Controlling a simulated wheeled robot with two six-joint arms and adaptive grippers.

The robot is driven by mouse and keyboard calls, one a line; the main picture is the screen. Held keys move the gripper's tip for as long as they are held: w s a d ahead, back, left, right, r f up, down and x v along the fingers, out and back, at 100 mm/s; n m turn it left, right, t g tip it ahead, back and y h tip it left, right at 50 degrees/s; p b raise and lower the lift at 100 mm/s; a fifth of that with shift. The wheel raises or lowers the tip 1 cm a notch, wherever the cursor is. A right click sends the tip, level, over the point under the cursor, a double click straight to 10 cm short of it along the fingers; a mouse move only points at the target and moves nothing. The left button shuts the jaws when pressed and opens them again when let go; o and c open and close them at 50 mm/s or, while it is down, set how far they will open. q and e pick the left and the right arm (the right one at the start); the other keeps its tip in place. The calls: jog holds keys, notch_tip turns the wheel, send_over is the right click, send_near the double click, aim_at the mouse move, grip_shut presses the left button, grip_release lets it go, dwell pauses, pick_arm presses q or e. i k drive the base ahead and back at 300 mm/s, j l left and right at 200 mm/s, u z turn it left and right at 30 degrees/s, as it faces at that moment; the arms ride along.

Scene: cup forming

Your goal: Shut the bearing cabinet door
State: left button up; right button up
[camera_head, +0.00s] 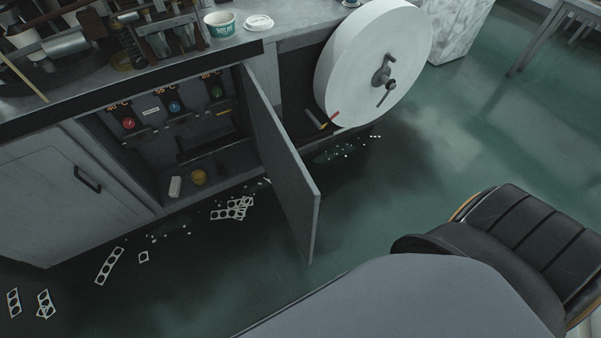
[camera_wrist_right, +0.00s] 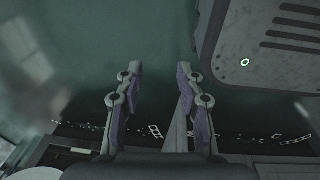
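The cabinet door (camera_head: 283,160) stands wide open, swung out from the cabinet front in the head view. Its hinge side is at the right of the opening. The open cabinet (camera_head: 215,150) shows red, blue and green knobs inside, with a yellow round thing and a small white block on its floor. My right gripper (camera_wrist_right: 160,70) shows in the right wrist view, its two fingers apart with nothing between them. Neither gripper shows in the head view, so its distance from the door cannot be told there.
A large white reel (camera_head: 350,70) stands right of the door. A closed cabinet door (camera_head: 60,195) with a dark handle is at the left. A black chair (camera_head: 530,240) stands at the right. White punched scraps (camera_head: 232,208) litter the green floor.

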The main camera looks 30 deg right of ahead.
aim_at(295, 190)
jog(key=l+u, duration=0.25)
jog(key=l, duration=0.7)
jog(key=l+u, duration=0.25)
jog(key=l, duration=0.75)
jog(key=k, duration=0.05)
